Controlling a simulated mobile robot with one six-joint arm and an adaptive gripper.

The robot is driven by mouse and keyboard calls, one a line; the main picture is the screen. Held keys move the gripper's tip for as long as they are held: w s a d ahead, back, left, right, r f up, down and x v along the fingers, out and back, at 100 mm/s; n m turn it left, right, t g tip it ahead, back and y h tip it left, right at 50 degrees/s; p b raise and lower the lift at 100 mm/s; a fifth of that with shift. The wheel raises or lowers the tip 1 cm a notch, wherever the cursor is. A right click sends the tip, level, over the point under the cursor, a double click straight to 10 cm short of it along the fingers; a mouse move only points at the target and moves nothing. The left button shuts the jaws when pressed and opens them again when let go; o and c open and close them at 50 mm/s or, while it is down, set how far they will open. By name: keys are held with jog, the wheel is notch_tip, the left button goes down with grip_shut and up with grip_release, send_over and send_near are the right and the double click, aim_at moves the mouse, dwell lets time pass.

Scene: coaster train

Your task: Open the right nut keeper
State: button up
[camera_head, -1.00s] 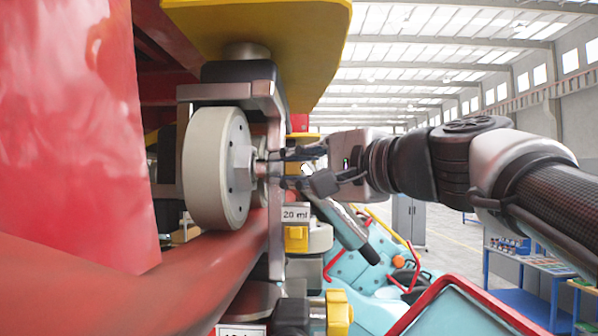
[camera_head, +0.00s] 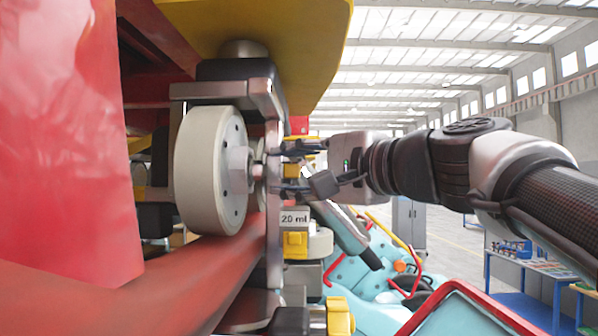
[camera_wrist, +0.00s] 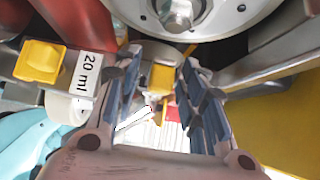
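My gripper (camera_head: 288,170) is open and empty beside the hex nut (camera_head: 240,160) of a pale wheel (camera_head: 210,170). In the wrist view the wheel's nut (camera_wrist: 176,12) is at the top, ahead of my spread fingers (camera_wrist: 160,85). A yellow block (camera_wrist: 160,77) shows in the gap between the fingers, seemingly beyond them; I see no contact. Another yellow block (camera_head: 295,243) sits below my gripper under a "20 ml" label; it also shows at left in the wrist view (camera_wrist: 40,62). I cannot tell which part is the right nut keeper.
A metal bracket (camera_head: 273,200) stands beside the wheel. A red rail (camera_head: 215,275) runs below it and a yellow plate (camera_head: 290,40) overhangs above. A yellow knob (camera_head: 340,315) is at the bottom. A blue workbench (camera_head: 525,285) stands at right. Open floor lies beyond.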

jog(key=shift+d, duration=0.25)
jog(key=v, duration=0.7)
jog(key=shift+s, duration=0.2)
jog(key=shift+s+a, duration=0.1)
